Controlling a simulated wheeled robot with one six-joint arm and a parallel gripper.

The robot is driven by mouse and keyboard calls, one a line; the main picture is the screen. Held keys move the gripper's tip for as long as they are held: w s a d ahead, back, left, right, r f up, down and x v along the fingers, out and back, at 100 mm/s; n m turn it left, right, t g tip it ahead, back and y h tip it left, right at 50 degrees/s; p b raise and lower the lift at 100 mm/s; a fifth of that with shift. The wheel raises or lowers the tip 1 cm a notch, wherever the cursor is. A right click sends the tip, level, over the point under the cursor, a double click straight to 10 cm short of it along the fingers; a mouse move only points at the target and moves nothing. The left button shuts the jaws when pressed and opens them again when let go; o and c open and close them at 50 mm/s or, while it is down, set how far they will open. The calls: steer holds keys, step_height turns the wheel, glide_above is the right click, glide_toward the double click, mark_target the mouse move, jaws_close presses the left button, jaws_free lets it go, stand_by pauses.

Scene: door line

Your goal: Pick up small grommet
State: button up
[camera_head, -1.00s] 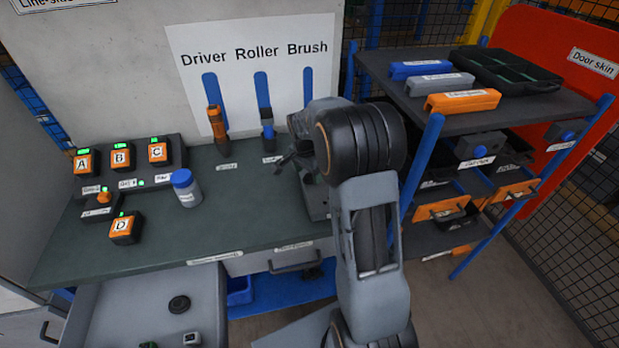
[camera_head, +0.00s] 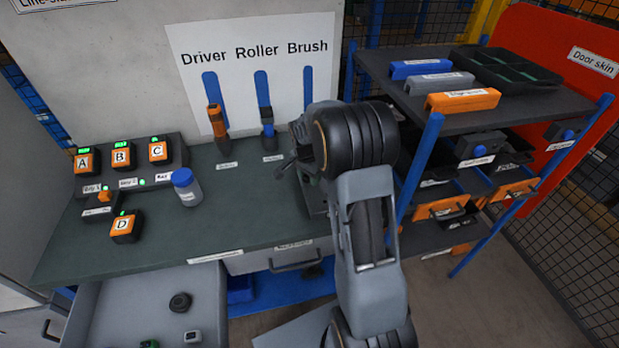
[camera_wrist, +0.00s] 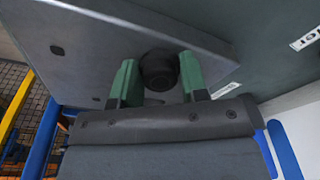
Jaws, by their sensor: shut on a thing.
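My gripper (camera_wrist: 158,64) shows in the wrist view as two green fingers. It is shut on a small, round, black piece, the small grommet (camera_wrist: 160,72) by its look. The piece sits between the fingertips, in front of a flat grey surface (camera_wrist: 85,45). I cannot tell whether it touches that surface. In the head view my wrist hides the fingertips and the held piece, at the right part of the dark bench top. Another black round piece with a hole (camera_head: 180,302) lies in the open grey drawer at the lower left.
The bench (camera_head: 240,200) carries a blue-capped jar (camera_head: 186,187), lettered orange boxes (camera_head: 122,155), an orange driver (camera_head: 217,125) and a blue-handled tool (camera_head: 267,127). A shelf rack (camera_head: 430,150) stands close on the right. The bench middle is clear.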

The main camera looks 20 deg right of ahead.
steer(key=shift+c, duration=0.7)
steer(key=shift+r, duration=0.1)
steer(key=shift+r, duration=0.2)
steer(key=r, duration=0.3)
steer(key=shift+s+r, duration=0.1)
steer(key=shift+s, duration=0.1)
steer(key=s+a+r+b, duration=0.2)
steer(key=s+r, duration=0.7)
steer(key=s, duration=0.4)
steer(key=shift+s+b, duration=0.25)
steer(key=shift+b, duration=0.05)
steer(key=shift+r, duration=0.1)
